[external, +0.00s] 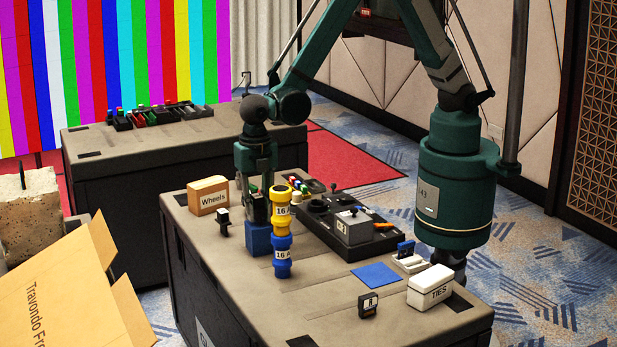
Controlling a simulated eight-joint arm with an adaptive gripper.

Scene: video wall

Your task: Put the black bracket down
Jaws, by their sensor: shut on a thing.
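My gripper (257,205) points straight down over the left middle of the near case top. It is shut on a dark thing that I take to be the black bracket; fingers and bracket are hard to tell apart at this size. A blue block (258,239) is directly below my gripper; I cannot tell whether the held thing touches it. The yellow and blue connectors (282,241), marked 16 A, stand stacked just right of my gripper and in front of it.
A small black clamp-like piece (223,222) and a Wheels box (208,195) stand to the left. A black control panel (345,226) lies right. A blue mat (376,275), a TIES box (431,287) and a small black box (368,305) are nearer. The front left top is clear.

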